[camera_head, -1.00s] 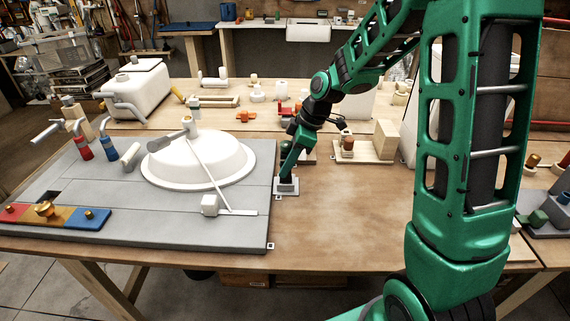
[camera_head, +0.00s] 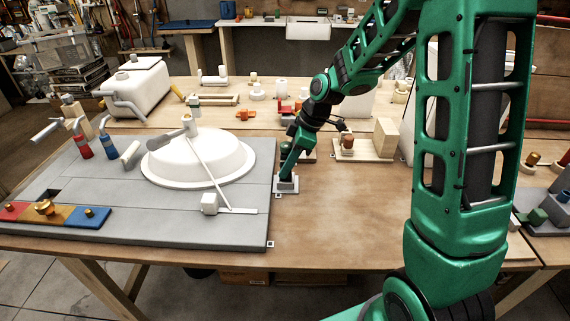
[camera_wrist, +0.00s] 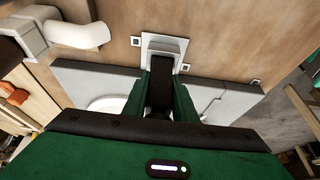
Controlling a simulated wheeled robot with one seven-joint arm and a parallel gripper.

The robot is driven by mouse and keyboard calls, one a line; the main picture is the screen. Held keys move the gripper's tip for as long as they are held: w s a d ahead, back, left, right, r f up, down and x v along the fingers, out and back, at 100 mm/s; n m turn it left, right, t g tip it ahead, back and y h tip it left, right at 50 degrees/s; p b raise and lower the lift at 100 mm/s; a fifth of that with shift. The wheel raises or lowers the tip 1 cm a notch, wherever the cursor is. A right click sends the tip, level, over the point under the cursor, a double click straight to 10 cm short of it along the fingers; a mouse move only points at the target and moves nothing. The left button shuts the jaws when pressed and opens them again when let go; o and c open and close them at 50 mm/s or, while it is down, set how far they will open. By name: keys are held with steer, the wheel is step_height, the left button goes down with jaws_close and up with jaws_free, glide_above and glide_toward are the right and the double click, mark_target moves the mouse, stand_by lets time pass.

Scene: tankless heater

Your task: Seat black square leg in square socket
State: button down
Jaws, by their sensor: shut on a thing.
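The black square leg (camera_wrist: 161,92) is between the green fingers of my gripper (camera_wrist: 164,100) in the wrist view, and the gripper is shut on it. The leg's far end meets the pale square socket (camera_wrist: 164,43), a light grey block on a flat plate. How deep the leg sits in it is hidden. In the head view my gripper (camera_head: 288,171) points down over the socket (camera_head: 287,187), which rests on the wooden table beside the grey board's right edge. The leg is mostly hidden there by the fingers.
The grey board (camera_head: 120,222) with a white basin (camera_head: 198,165) lies just left of the socket. A wooden block stand (camera_head: 366,153) is behind to the right. The wooden tabletop to the right of the socket is clear.

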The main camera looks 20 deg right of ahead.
steer(key=shift+f, duration=0.75)
stand_by(0.4)
steer(key=c, duration=1.4)
jaws_free()
steer(key=shift+o, duration=0.2)
steer(key=v, duration=1)
steer(key=shift+r, duration=0.4)
steer(key=shift+d, duration=0.1)
